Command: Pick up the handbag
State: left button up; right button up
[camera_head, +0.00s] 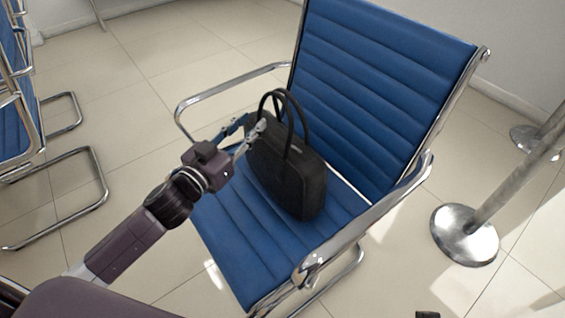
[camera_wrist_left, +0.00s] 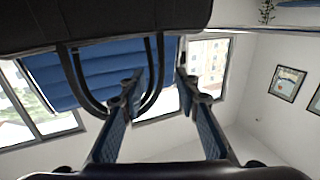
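The black handbag (camera_head: 288,178) stands upright on the blue seat of a chair, close to the backrest, with its two looped handles up. My left gripper (camera_head: 254,121) is at the handles, on their left side. In the left wrist view the fingers of my left gripper (camera_wrist_left: 157,88) are apart. The dark handbag body (camera_wrist_left: 110,22) fills the top there, and its handles hang down in that picture. Part of one handle shows between the fingers; I cannot tell whether a finger touches it. My right gripper is not clearly in view.
The blue chair (camera_head: 225,240) has chrome armrests on both sides of the bag; the left armrest (camera_head: 225,85) is beyond my left gripper. A metal post with a round base (camera_head: 463,238) stands at right. More chairs (camera_head: 18,130) stand at left. The tiled floor between is clear.

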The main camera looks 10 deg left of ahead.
aim_at(260, 112)
pick_arm(q)
jog(key=shift+w+d, duration=0.15)
jog(key=shift+w, duration=0.45)
jog(key=x, duration=0.3)
jog(key=shift+b, duration=0.4)
jog(key=shift+w+d, duration=0.1)
jog(key=shift+w, duration=0.4)
pick_arm(e)
jog(key=shift+w+a+t, duration=0.25)
jog(key=shift+w+t, duration=0.25)
jog(key=shift+w, duration=0.6)
pick_arm(q)
grip_shut()
jog(key=shift+r, duration=0.2)
